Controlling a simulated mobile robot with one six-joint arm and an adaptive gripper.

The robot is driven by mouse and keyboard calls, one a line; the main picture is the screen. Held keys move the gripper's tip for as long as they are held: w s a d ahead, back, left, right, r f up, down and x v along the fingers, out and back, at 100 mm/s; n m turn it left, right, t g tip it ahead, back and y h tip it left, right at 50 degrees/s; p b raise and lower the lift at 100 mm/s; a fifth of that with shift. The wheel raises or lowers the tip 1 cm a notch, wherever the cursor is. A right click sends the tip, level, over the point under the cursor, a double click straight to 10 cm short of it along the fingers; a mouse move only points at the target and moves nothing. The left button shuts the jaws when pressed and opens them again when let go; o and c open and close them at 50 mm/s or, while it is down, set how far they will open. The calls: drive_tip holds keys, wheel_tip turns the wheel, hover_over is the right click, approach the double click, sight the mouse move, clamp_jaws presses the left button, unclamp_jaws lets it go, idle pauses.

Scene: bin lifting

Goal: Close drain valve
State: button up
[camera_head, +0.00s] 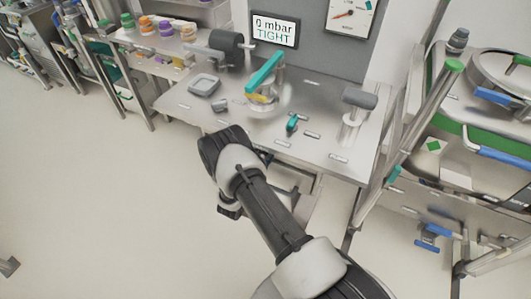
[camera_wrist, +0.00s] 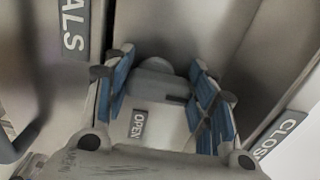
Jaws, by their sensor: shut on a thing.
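In the wrist view my gripper (camera_wrist: 161,72) has its two blue-padded fingers on either side of a grey rounded part, which I take to be the drain valve (camera_wrist: 152,82). It is shut on this part, although a gap to the pads shows in places. An OPEN label (camera_wrist: 138,124) lies between the fingers, and a partly cut-off label starting CLOS (camera_wrist: 281,137) is at the right. In the head view my wrist is low in front of the bench; the fingertips and the valve are hidden there.
The steel bench (camera_head: 190,106) carries a teal-handled fitting (camera_head: 265,72), a small teal lever (camera_head: 292,124) and a grey-topped post (camera_head: 357,105). A display (camera_head: 275,29) reads 0 mbar TIGHT. A metal frame (camera_head: 408,140) stands at the right.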

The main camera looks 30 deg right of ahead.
drive_tip(key=o, duration=1.1)
drive_tip(key=shift+a, duration=0.1)
drive_tip(key=v, duration=1.2)
drive_tip(key=shift+s, duration=0.1)
